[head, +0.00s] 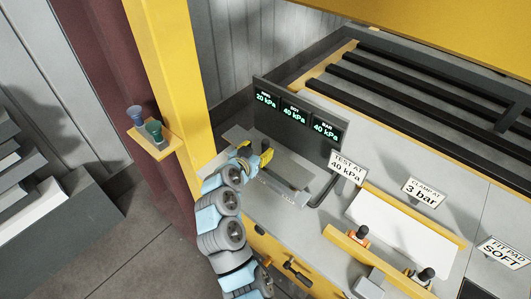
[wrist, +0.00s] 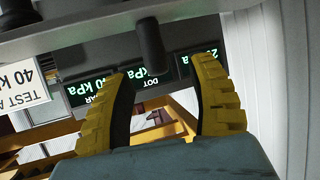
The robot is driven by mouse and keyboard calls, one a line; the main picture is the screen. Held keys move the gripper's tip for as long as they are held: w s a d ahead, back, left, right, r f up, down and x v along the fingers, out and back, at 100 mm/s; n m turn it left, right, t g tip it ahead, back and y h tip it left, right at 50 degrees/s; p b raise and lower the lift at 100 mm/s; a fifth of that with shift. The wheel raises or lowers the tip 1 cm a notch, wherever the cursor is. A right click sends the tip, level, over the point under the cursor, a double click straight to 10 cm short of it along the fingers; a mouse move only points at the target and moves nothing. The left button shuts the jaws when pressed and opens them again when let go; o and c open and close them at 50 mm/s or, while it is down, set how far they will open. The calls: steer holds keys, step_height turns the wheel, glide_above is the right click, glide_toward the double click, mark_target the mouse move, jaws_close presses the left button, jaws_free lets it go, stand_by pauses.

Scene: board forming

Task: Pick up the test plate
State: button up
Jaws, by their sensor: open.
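My gripper (head: 255,161) has yellow fingers and is over the grey bench, in front of the display panel. In the wrist view my gripper (wrist: 156,75) is open, with nothing held between its fingers. A dark rounded bar (wrist: 150,46) shows beyond the fingertips. I cannot tell for certain which thing is the test plate. A flat grey piece (head: 290,166) lies on the bench just right of the gripper, partly hidden by it. The "TEST AT 40 kPa" sign (head: 346,167) stands to its right and also shows upside down in the wrist view (wrist: 22,78).
Three green-lit displays (head: 294,113) stand behind the gripper. A white panel (head: 400,228) lies at right between yellow rails, near the "CLAMP AT 3 bar" sign (head: 422,192). A yellow post (head: 165,70) rises at left, with a small shelf (head: 157,145) holding two cups.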

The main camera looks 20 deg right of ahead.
mark_target(264, 146)
steer(key=shift+d, duration=0.1)
steer(key=shift+p+x, duration=0.85)
steer(key=shift+x, duration=0.35)
steer(key=shift+p+x, duration=0.35)
steer(key=shift+x, duration=1)
steer(key=shift+s+f, duration=0.1)
steer(key=shift+s, duration=0.1)
jaws_close()
